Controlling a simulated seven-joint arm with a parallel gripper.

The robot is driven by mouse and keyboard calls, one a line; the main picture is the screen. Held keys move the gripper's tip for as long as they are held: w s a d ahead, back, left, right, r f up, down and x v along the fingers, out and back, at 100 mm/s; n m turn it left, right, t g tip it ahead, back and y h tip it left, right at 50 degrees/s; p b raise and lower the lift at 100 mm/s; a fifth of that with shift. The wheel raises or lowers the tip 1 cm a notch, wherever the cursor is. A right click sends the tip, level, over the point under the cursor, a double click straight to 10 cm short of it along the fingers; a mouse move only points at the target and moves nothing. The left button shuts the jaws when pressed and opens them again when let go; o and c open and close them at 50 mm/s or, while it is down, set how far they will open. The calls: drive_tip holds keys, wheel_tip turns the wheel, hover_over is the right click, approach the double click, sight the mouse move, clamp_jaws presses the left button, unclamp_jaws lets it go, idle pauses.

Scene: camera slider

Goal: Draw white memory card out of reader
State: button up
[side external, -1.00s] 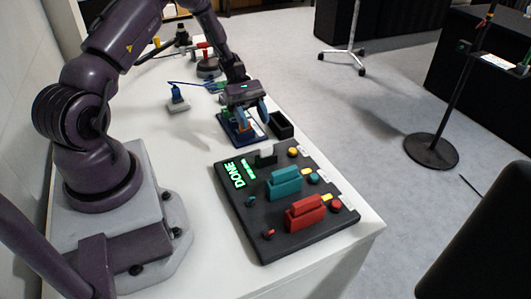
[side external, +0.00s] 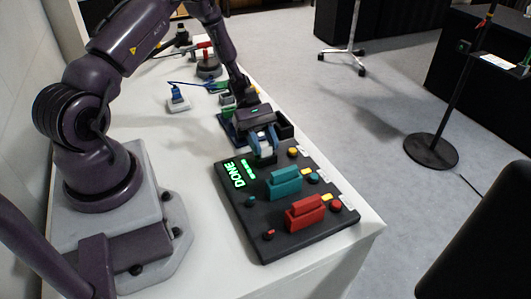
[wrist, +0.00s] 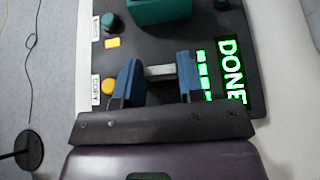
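The white memory card (wrist: 160,73) stands in the rear slot of the black reader panel (side external: 254,217). In the side view it is mostly hidden behind my fingers. My gripper (side external: 263,149) is over that slot, fingers pointing down. In the wrist view my blue fingers (wrist: 159,77) stand apart, one at each end of the card. Any gap between fingers and card is too small to judge. A teal card block (side external: 284,183) and a red card block (side external: 305,212) sit in the nearer slots. The panel's green display (side external: 236,174) reads DONE.
A dark blue stand (side external: 230,128) and a black open box (side external: 284,127) are behind the panel. A blue-topped connector (side external: 177,97) lies farther back on the white table. The table's right edge is close.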

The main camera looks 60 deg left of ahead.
clamp_jaws()
drive_tip(key=shift+r, duration=0.35)
idle(0.3)
drive_tip(key=shift+r, duration=2.65)
